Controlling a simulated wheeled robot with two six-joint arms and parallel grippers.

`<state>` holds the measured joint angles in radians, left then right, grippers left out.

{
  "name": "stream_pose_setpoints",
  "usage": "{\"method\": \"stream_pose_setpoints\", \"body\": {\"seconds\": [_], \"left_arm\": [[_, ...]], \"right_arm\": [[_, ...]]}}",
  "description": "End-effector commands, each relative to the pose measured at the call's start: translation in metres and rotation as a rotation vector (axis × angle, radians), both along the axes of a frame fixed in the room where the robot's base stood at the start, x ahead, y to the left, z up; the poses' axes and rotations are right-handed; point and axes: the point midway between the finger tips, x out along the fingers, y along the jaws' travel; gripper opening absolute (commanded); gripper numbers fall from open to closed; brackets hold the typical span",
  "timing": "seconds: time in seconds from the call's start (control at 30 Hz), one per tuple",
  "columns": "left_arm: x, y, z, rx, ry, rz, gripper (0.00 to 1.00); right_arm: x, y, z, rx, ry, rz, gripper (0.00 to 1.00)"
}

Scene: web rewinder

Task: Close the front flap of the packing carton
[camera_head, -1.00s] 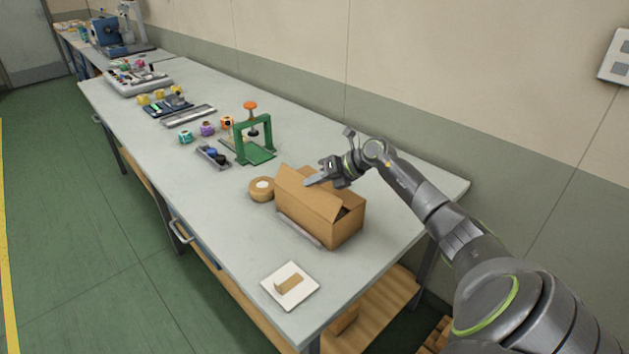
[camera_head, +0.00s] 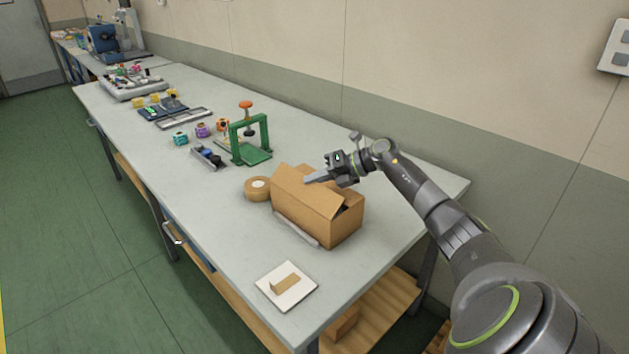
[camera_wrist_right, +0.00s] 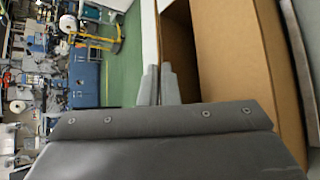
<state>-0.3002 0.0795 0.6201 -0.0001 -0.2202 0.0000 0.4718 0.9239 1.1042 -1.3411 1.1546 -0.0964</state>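The brown packing carton (camera_head: 345,228) stands on the bench near its right end. A large flap (camera_head: 300,192) on the carton's near side is raised and slants up to the left. A dark opening shows at the right end. My right gripper (camera_head: 308,180) is over the carton's top, behind the raised flap, with its fingers pointing left. My left gripper is in neither view.
A tape roll (camera_head: 257,188) lies left of the carton, and a grey bar (camera_head: 296,229) lies along its front. A white plate with a tan block (camera_head: 286,283) is nearer the front edge. A green press frame (camera_head: 250,140) stands farther back. The wall is behind.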

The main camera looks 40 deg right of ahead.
Motion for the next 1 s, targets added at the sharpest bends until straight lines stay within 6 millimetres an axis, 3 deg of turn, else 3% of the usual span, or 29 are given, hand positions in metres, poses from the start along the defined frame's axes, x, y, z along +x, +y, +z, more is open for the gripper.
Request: {"method": "stream_pose_setpoints", "body": {"seconds": [0.03,0.2,0.57,1.0], "left_arm": [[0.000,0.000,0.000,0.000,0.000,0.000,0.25],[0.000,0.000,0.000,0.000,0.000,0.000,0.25],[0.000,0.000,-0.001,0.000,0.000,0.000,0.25],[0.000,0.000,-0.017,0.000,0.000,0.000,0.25]], "right_arm": [[0.000,0.000,0.000,-0.001,0.000,0.000,0.00],[0.000,0.000,0.000,-0.001,0.000,0.000,0.25],[-0.003,-0.003,0.001,-0.003,0.001,-0.001,0.25],[-0.056,-0.053,0.035,-0.008,0.003,-0.001,0.25]]}}
